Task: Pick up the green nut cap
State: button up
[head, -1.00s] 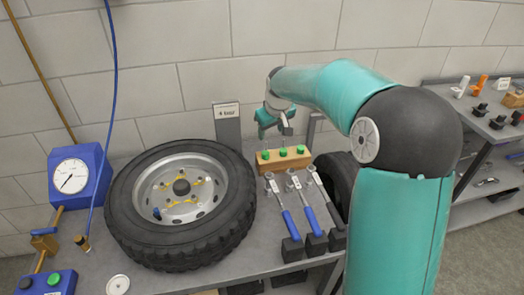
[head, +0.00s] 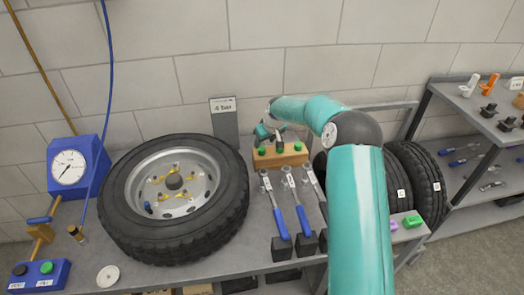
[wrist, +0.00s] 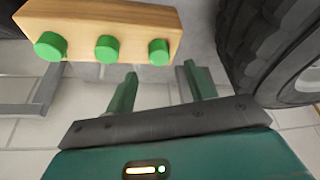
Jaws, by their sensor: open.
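Three green nut caps stand in a row on a light wooden block, the left one (head: 262,151), the middle one (head: 280,148) and the right one (head: 298,146). The block (head: 290,159) sits at the back of the bench, right of the wheel. In the wrist view the same row shows along the block (wrist: 80,14), with caps at the left (wrist: 50,46), middle (wrist: 107,49) and right (wrist: 158,52). My gripper (wrist: 160,80) is open and empty. Its fingertips point toward the block, with the wheel-side cap ahead between them. In the head view my gripper (head: 269,134) is just behind the block.
A large wheel (head: 120,230) lies left of the block. Several torque wrenches (head: 275,210) stand in front of it. A "4 bar" sign (head: 223,105) rises behind. A gauge (head: 68,168) and button box (head: 40,275) are at left. Upright tyres (head: 425,185) and a shelf (head: 490,125) are at right.

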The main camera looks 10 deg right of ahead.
aim_at(262, 149)
jog(key=shift+w+a+f, duration=0.15)
jog(key=shift+w+f, duration=0.05)
jog(key=shift+f, duration=0.35)
jog(key=x, duration=0.4)
jog(key=shift+w+f, duration=0.2)
jog(key=shift+f, duration=0.15)
jog(key=c, duration=1)
